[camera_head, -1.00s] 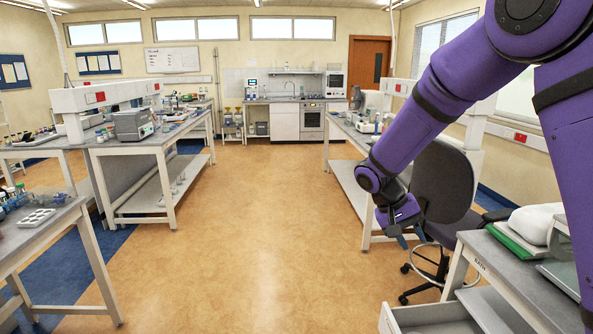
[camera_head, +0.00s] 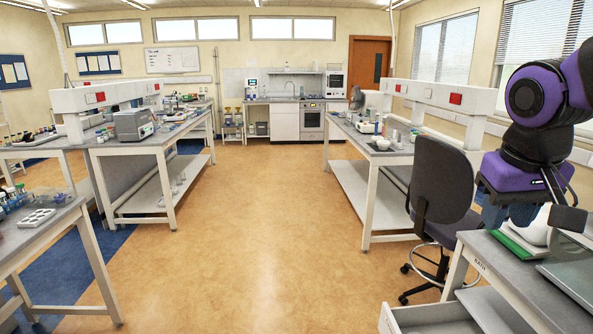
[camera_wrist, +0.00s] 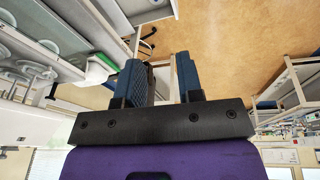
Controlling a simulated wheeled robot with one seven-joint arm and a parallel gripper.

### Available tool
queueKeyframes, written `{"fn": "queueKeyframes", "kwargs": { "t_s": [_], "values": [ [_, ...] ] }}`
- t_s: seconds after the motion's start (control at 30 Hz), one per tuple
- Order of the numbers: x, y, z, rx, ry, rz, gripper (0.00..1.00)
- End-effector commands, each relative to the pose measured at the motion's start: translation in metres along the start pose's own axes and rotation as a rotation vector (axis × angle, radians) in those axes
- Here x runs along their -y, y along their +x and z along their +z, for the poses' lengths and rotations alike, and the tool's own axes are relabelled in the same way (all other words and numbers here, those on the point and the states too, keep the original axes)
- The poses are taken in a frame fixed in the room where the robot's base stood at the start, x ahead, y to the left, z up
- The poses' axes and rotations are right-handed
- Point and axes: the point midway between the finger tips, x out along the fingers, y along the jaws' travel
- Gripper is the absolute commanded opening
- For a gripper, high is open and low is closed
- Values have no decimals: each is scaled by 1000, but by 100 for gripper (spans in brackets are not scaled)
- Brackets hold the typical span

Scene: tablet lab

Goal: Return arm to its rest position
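My gripper (camera_head: 510,213) is at the right of the head view, purple and black with blue fingers pointing down. It is over the near right bench (camera_head: 482,256), beside the green item and white rounded object there. In the wrist view the two blue fingers (camera_wrist: 163,80) stand apart with a clear gap and nothing between them. The gripper is open and empty. The arm is folded in at the right edge, and part of it is out of view.
A dark office chair (camera_head: 440,185) stands left of the gripper. The near right bench holds a white rounded object (camera_head: 534,228) and a green item (camera_head: 513,248); an open drawer (camera_head: 425,318) juts out below. The central floor (camera_head: 270,220) is clear.

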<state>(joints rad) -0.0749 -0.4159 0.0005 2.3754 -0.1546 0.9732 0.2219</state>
Motion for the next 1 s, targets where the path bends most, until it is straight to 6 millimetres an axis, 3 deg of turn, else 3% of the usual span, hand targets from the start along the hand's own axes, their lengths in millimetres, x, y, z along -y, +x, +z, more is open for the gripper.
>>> {"fn": "queueKeyframes", "kwargs": {
  "t_s": [0.2,0.4,0.6,1.0],
  "values": [
    [-6,-22,44,-121,-18,-69,34],
    [-6,-30,72,-203,-36,-108,34],
    [-6,-32,82,-234,-44,-120,34],
    [-6,-32,82,-234,-45,-121,34]
  ]
}}
